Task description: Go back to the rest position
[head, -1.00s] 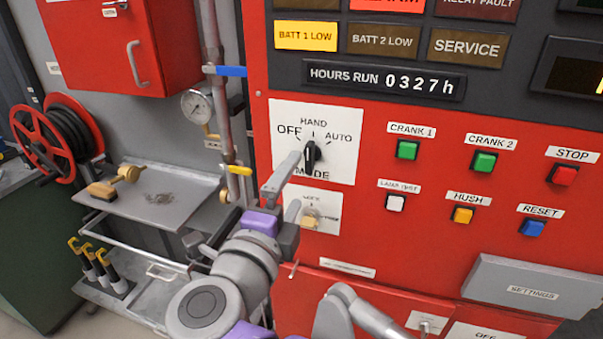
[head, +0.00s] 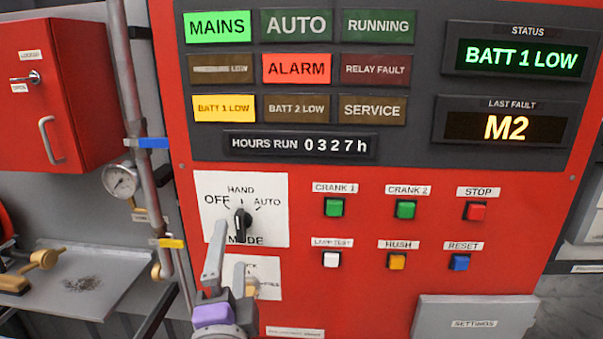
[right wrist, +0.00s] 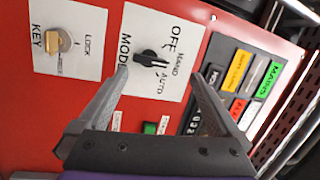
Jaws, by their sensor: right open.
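My right gripper (head: 230,246) is open and empty, low in the head view, in front of the lower left of the red panel. In the right wrist view its two fingers (right wrist: 157,82) stand wide apart. The black mode knob (head: 243,222) sits on a white plate marked OFF, HAND and AUTO. It also shows in the right wrist view (right wrist: 150,58), beyond the gap between the fingertips, with nothing gripping it. The key switch plate (head: 266,272) below is partly hidden by the gripper; the key switch (right wrist: 63,42) shows clearly in the right wrist view. My left gripper is out of view.
The red panel carries several push buttons, including stop (head: 475,211), and a grey settings box (head: 472,318) at lower right. A pipe with a gauge (head: 120,180) stands left of the panel. A metal tray (head: 85,285) and a red cabinet (head: 60,90) are further left.

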